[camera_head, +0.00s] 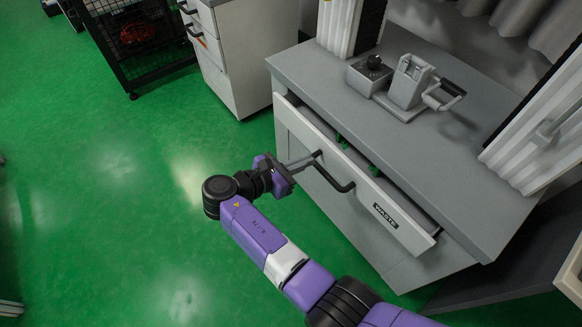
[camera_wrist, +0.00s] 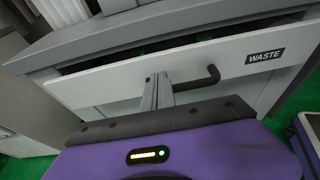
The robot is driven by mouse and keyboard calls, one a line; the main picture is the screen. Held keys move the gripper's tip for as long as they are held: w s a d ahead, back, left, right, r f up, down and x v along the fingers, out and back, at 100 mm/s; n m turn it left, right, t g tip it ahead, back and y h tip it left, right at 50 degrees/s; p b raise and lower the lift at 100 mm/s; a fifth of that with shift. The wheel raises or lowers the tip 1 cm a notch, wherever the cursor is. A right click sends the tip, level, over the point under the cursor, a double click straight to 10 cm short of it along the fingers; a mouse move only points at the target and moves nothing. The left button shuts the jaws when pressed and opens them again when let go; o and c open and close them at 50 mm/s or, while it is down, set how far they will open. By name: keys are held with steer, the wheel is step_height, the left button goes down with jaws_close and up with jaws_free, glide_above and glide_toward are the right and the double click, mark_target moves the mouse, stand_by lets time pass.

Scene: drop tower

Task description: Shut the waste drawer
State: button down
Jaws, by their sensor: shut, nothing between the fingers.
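The waste drawer (camera_head: 352,182) is a light grey front under the grey bench top, with a black "WASTE" label and a black bar handle (camera_head: 333,176). It stands partly open, with a dark gap and some green showing behind its front. In the wrist view the drawer front (camera_wrist: 130,80) spans the picture, with the handle (camera_wrist: 205,78) right of the fingers. My gripper (camera_head: 312,157) is shut and empty, its fingertips close to the drawer front near the handle's upper left end. It also shows in the wrist view (camera_wrist: 157,82). I cannot tell whether the fingertips touch the front.
The grey bench top (camera_head: 310,78) carries a metal fixture with a lever (camera_head: 412,85) and a small box with a black knob (camera_head: 370,75). A white drawer cabinet (camera_head: 240,60) and a black wire cage (camera_head: 135,40) stand at the back left. Green floor at left is clear.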

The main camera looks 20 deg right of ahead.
mark_target(334, 145)
steer(key=x, duration=0.5)
steer(key=shift+d+r+b, duration=0.2)
steer(key=shift+r+b, duration=0.2)
steer(key=shift+w+d, duration=0.15)
steer(key=shift+d, duration=0.25)
steer(key=shift+w+d+r, duration=0.1)
steer(key=shift+d, duration=0.3)
steer(key=shift+w+d+p, duration=0.2)
steer(key=shift+d+p, duration=0.05)
steer(key=shift+d, duration=0.4)
steer(key=shift+w+d+p, duration=0.2)
steer(key=shift+w+d, duration=0.05)
steer(key=shift+d, duration=0.35)
steer(key=shift+w+d+p, duration=0.2)
steer(key=shift+d+p, duration=0.05)
steer(key=shift+d, duration=0.4)
